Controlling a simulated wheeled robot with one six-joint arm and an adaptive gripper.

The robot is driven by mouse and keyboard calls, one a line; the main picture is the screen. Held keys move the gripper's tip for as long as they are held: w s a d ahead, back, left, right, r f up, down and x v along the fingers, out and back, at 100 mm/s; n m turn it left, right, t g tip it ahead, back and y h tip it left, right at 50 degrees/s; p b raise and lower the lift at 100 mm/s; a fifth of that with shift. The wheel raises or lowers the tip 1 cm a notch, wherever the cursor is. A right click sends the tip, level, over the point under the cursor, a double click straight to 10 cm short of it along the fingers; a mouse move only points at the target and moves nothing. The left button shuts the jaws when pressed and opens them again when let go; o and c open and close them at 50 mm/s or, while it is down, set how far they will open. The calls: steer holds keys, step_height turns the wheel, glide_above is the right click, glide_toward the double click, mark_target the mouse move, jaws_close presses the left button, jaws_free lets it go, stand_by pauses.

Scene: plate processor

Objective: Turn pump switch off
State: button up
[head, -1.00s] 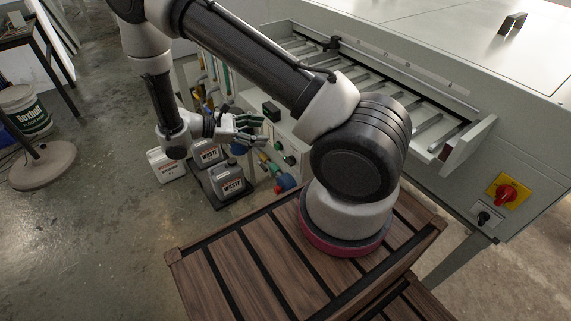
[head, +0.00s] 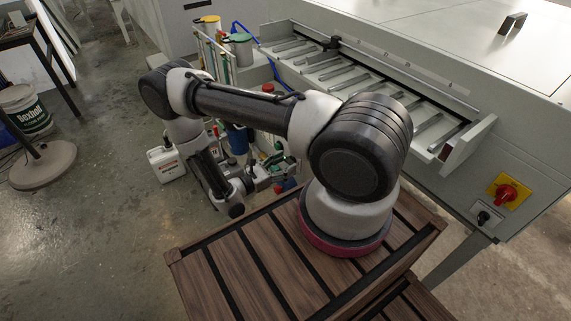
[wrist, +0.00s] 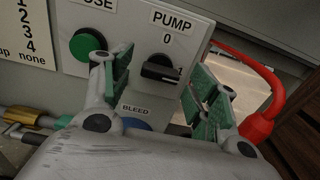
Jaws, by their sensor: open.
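The black pump switch (wrist: 158,68) is on a light panel under the label PUMP in the wrist view. A 0 is printed above it and a 1 to its right; its handle lies roughly sideways, its right end by the 1. My gripper (wrist: 163,72) is open, with one green-padded finger left of the switch and one right of it. No contact shows, and the depth gap is hard to judge. In the head view my gripper (head: 283,170) is low beside the machine, and my arm hides the switch.
In the wrist view a green button (wrist: 88,44) is left of the switch, and a partly hidden blue button (wrist: 136,124) is below, near BLEED. A red hose (wrist: 262,120) hangs at right. A slatted wooden surface (head: 240,262) lies in front in the head view.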

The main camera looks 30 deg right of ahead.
steer(key=shift+d, duration=0.4)
steer(key=c, duration=1)
